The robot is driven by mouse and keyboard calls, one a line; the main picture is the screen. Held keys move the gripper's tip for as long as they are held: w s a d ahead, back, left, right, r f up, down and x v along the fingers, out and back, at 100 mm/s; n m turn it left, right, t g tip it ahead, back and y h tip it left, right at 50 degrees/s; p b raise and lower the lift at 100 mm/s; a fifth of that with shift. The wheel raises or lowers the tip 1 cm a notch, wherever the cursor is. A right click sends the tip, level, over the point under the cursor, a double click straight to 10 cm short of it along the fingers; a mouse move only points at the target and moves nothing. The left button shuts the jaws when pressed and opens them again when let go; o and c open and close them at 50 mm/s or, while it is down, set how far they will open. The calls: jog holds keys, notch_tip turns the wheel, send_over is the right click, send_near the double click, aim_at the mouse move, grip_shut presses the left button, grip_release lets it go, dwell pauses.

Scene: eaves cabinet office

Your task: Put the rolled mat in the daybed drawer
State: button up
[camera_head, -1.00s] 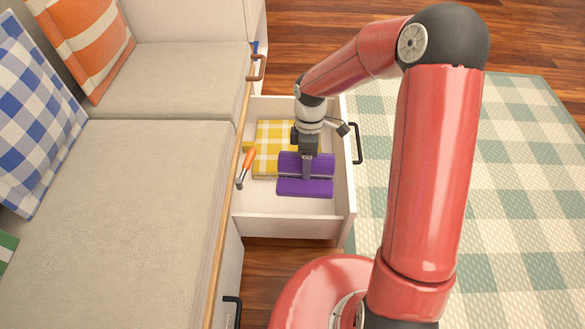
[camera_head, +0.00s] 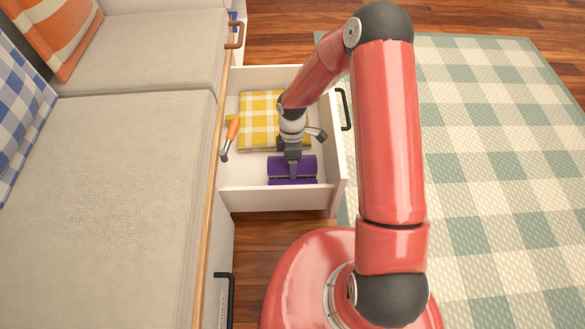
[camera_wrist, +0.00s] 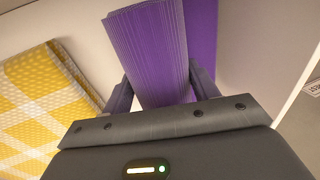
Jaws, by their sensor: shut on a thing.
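The purple rolled mat (camera_head: 307,169) is low inside the open daybed drawer (camera_head: 275,199), near its front wall in the head view. My gripper (camera_head: 292,160) is above the mat and shut on it. In the wrist view the ribbed mat (camera_wrist: 150,50) stands between the two fingers of my gripper (camera_wrist: 160,85), with more purple beyond it. I cannot tell whether the mat touches the drawer floor.
A folded yellow checked cloth (camera_head: 258,110) lies in the drawer beside the mat. An orange-handled tool (camera_head: 233,128) is at the drawer's left edge. The daybed cushion (camera_head: 110,190) is left, a checked rug (camera_head: 480,170) right.

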jog(key=shift+f, duration=1.4)
jog(key=shift+f+b, duration=0.15)
jog(key=shift+b, duration=0.15)
jog(key=o, duration=1.3)
jog(key=shift+o, duration=0.2)
